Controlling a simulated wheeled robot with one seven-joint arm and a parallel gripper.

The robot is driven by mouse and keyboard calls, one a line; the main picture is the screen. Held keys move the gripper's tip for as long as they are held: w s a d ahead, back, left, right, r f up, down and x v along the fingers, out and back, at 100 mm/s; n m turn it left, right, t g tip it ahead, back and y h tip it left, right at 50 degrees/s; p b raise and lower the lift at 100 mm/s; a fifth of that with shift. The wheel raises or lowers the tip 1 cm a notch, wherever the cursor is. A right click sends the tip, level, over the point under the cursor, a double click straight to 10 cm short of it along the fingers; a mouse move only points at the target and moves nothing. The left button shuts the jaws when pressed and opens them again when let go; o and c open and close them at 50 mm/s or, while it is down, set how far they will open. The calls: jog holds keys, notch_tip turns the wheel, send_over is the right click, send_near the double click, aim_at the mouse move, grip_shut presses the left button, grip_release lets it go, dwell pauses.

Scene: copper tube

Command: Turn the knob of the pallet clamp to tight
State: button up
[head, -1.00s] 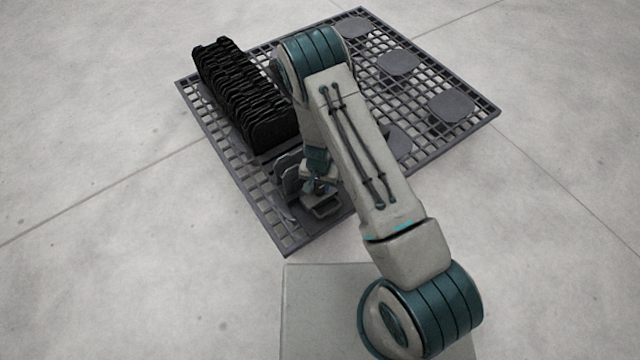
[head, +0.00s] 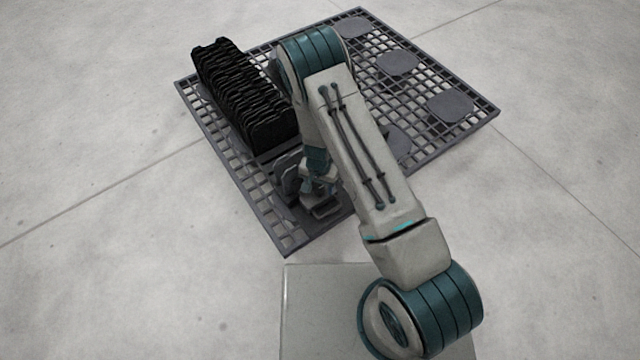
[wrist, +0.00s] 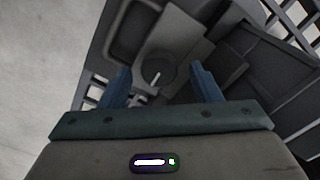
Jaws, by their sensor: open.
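The pallet clamp (head: 322,209) is a dark grey block at the front corner of the grid pallet, partly hidden by my arm in the head view. In the wrist view its body (wrist: 184,38) fills the middle. Its round dark knob (wrist: 152,70) carries a white pointer line. My gripper (wrist: 160,68) is open, with one blue finger on the left of the knob and one on the right. Gaps show between the knob and both fingers, so it is not gripped. The tight mark cannot be made out. In the head view my gripper (head: 318,184) is small, beside the clamp.
The dark grid pallet (head: 228,160) lies on a pale concrete floor. A row of upright black parts (head: 240,95) stands on its left side, close to my arm. Several round grey pads (head: 450,106) lie on its right side. The floor around the pallet is clear.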

aim_at(319, 188)
notch_tip(319, 188, up, 14)
jog(key=p, duration=0.4)
jog(key=shift+p, duration=0.35)
